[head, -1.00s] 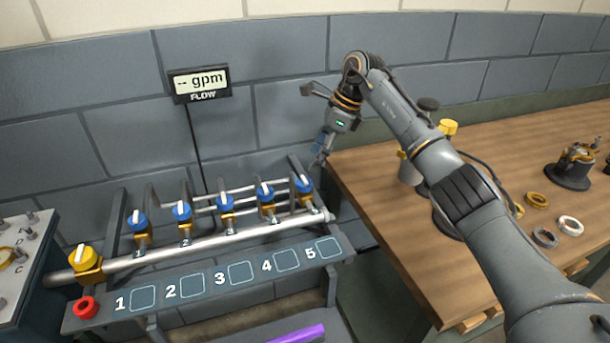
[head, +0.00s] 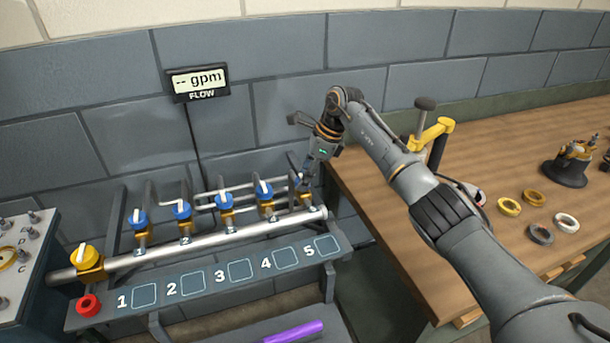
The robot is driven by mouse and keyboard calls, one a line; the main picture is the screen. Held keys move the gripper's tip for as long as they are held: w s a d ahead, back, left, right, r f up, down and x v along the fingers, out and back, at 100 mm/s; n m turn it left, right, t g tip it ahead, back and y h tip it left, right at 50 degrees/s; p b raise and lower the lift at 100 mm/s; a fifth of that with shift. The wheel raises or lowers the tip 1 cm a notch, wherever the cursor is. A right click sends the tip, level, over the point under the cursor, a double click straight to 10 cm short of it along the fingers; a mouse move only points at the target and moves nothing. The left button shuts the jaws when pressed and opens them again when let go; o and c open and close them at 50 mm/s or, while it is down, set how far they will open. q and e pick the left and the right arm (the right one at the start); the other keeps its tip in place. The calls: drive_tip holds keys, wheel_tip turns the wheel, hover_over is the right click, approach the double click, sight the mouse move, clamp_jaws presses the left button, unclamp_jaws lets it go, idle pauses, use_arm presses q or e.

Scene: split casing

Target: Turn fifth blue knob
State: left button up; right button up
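Several blue knobs with white pointers stand in a row on a pipe manifold; the first (head: 138,219) is at the left and the fourth (head: 263,190) is toward the right. The fifth blue knob (head: 298,184) is at the right end, above the label 5, and is partly hidden by my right gripper. My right gripper (head: 303,190) reaches down at the fifth knob from above right. Its fingertips are small and overlap the knob, so I cannot tell whether they touch it or are closed on it. My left gripper is not in view.
A flow display (head: 199,82) reads "-- gpm". A wooden table (head: 390,200) at right holds several rings and a yellow-handled device (head: 432,135). A purple bar (head: 293,333) lies below.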

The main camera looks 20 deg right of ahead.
drive_tip(key=c, duration=0.3)
drive_tip(key=shift+c, duration=0.2)
drive_tip(key=m, duration=0.2)
drive_tip(key=m+t+h, duration=0.1)
drive_tip(key=m, duration=0.1)
drive_tip(key=shift+s+m+t, duration=0.1)
drive_tip(key=shift+m+t, duration=0.2)
drive_tip(key=m+h, duration=0.1)
drive_tip(key=m, duration=0.2)
drive_tip(key=shift+a+m+t, duration=0.15)
drive_tip(key=shift+m+t, duration=0.15)
drive_tip(key=shift+t, duration=0.1)
drive_tip(key=m+h, duration=0.1)
drive_tip(key=m, duration=0.1)
drive_tip(key=m+b, duration=0.1)
drive_tip(key=m, duration=0.1)
drive_tip(key=shift+a+f+m+t+h, duration=0.1)
drive_tip(key=shift+m+t+h, duration=0.2)
drive_tip(key=shift+h, duration=0.1)
drive_tip(key=shift+a+m+h+b, duration=0.1)
drive_tip(key=shift+m+h+b, duration=0.5)
drive_tip(key=shift+m, duration=0.65)
drive_tip(key=shift+a+m+h+b, duration=0.1)
drive_tip(key=shift+m+h+b, duration=0.3)
drive_tip(key=shift+m+b, duration=0.6)
drive_tip(key=shift+d+m, duration=0.1)
drive_tip(key=shift+m, duration=0.35)
